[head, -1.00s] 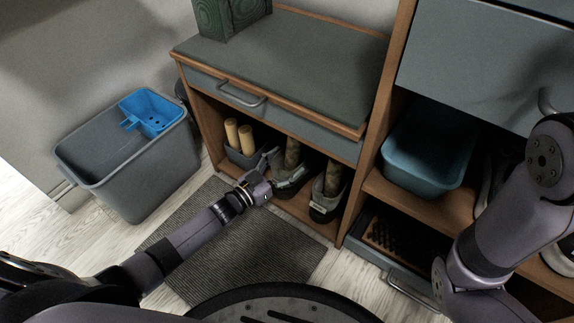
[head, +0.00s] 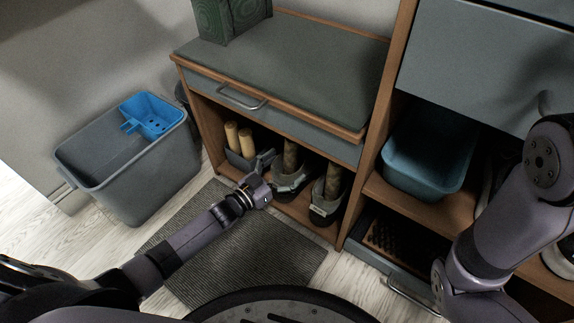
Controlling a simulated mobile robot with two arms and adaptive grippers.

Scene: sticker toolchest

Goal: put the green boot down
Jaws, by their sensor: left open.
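Two boots with grey and black lower parts and mottled olive-brown shafts stand upright in the open cubby under the bench, the left boot (head: 291,180) and the right boot (head: 327,203). Neither looks clearly green in this light. My left gripper (head: 268,168) is open at the cubby's front, just left of the left boot; whether a finger touches the boot I cannot tell. My right arm crosses the right side of the view, and its gripper is out of view.
The bench (head: 285,60) has a grey cushion and a drawer above. A dark mat (head: 240,245) lies in front. A grey bucket (head: 140,185) is at left, and a blue tub (head: 428,160) sits in the right shelf.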

